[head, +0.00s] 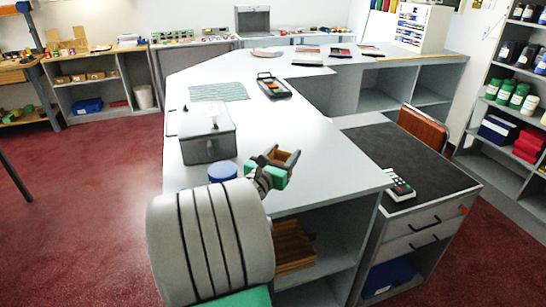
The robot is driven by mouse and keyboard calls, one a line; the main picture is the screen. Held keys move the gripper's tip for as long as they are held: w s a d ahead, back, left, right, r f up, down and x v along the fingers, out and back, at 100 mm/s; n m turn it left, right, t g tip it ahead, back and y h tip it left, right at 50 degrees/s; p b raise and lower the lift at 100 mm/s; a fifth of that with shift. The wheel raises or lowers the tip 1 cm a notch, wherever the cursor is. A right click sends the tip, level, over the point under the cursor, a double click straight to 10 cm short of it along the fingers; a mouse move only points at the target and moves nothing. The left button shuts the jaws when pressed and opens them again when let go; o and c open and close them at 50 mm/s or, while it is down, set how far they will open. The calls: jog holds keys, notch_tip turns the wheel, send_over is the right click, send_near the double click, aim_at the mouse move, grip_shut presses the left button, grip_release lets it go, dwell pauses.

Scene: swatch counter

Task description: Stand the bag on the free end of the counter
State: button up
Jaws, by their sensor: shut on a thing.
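My gripper (272,172), dark grey with a green part, is over the near end of the pale counter (335,178). It is shut on a small brown thing with a dark hollow, which looks like the bag (288,156). My arm hides part of the gripper. I cannot tell whether the bag touches the counter top. The near right end of the counter top is bare.
A grey lidded box (207,138) and a blue round lid (222,171) are left of the gripper. A black tray (273,86) and green mat (219,91) lie farther back. A lower dark-topped cabinet (395,160) with a card terminal (398,186) adjoins on the right.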

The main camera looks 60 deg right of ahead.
jog(key=shift+f+b, duration=0.55)
jog(key=shift+f, duration=1.8)
jog(key=o, duration=1.4)
jog(key=shift+r, duration=0.15)
jog(key=a, duration=1.2)
